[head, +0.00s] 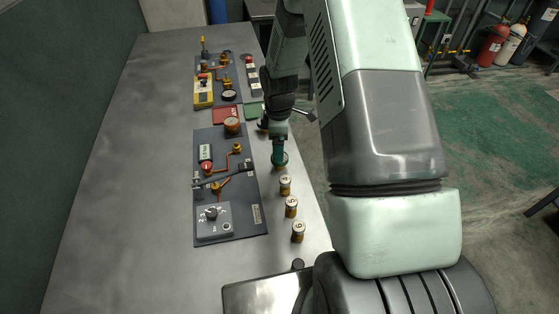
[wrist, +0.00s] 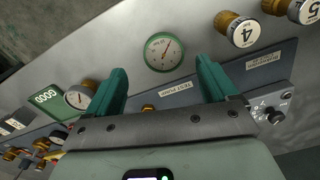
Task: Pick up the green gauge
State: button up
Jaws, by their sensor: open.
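The green gauge has a round white dial with a red needle and a green rim. In the wrist view the green gauge (wrist: 164,52) lies just beyond the fingertips, roughly centred between them. My gripper (wrist: 160,75) has two teal fingers spread apart, with nothing held between them. In the head view my gripper (head: 279,155) points down at the right edge of the table, beside the dark panel. There the gauge is mostly hidden at the fingertips. I cannot tell whether the fingers touch it.
Brass canisters with white numbered tops (head: 291,206) stand in a row along the table's right edge, nearer the camera. A dark panel (head: 245,215) with valves and a knob lies to the left. A red mat (head: 220,117) lies farther back. The table's left side is clear.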

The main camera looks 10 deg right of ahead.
jog(key=shift+s+f, duration=0.15)
jog(key=shift+f, duration=1.45)
jog(key=shift+s+f, duration=0.15)
jog(key=shift+f, duration=1.4)
jog(key=shift+c, duration=0.4)
jog(key=c, duration=1)
jog(key=shift+r, duration=0.15)
